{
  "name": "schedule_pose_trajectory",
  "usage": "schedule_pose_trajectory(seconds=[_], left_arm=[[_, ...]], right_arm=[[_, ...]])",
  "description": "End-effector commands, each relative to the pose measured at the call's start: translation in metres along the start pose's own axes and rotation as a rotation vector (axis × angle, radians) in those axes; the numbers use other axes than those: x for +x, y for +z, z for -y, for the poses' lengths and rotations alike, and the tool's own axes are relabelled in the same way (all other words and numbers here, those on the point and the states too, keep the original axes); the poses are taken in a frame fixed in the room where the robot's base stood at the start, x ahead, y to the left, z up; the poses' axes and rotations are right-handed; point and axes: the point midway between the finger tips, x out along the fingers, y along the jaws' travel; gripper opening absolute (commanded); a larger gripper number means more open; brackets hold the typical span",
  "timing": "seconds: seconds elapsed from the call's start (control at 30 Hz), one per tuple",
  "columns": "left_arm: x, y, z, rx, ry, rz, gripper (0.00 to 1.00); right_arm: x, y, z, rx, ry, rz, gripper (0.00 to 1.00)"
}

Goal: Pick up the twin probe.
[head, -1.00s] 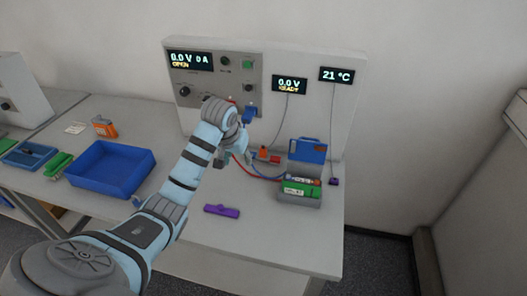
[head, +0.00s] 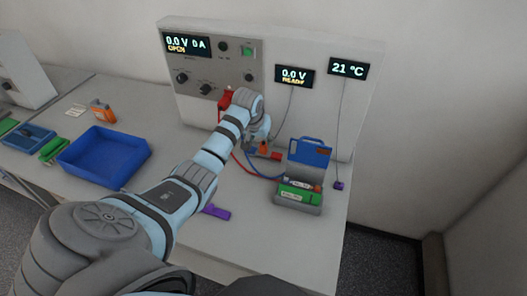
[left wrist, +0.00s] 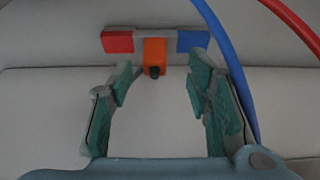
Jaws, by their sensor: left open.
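The twin probe appears to be the orange block (left wrist: 154,50) with a dark tip, ahead of my left gripper in the left wrist view. It sits at the middle of a grey bar with a red end (left wrist: 117,42) and a blue end (left wrist: 192,41). My left gripper (left wrist: 158,88) is open and empty. Its fingers stand either side of the line to the orange block, just short of it. My right gripper is not in view.
Red and blue cables (head: 240,162) curve beside the gripper to the grey battery holder (head: 298,204) with its blue lid (head: 309,152). The cycler panel (head: 205,65) stands behind. A purple item (head: 217,212) and a blue tray (head: 105,158) lie left.

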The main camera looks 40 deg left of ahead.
Motion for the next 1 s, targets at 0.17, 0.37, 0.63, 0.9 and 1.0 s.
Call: schedule_pose_trajectory(seconds=[0.17,0.37,0.63,0.9,1.0], left_arm=[[0.035,0.002,-0.005,0.001,0.002,0.003,0.45],[0.04,0.001,-0.005,0.003,0.001,0.0,0.45],[0.039,0.0,-0.005,0.004,0.001,0.0,0.1],[0.039,0.0,-0.006,0.004,0.002,0.0,0.0],[0.039,0.0,-0.006,0.004,0.002,0.0,0.0]], right_arm=[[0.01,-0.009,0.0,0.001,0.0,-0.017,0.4],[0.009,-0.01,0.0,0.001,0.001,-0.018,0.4],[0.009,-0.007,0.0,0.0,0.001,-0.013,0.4],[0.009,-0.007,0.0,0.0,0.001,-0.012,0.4],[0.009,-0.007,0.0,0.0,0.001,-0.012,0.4]])
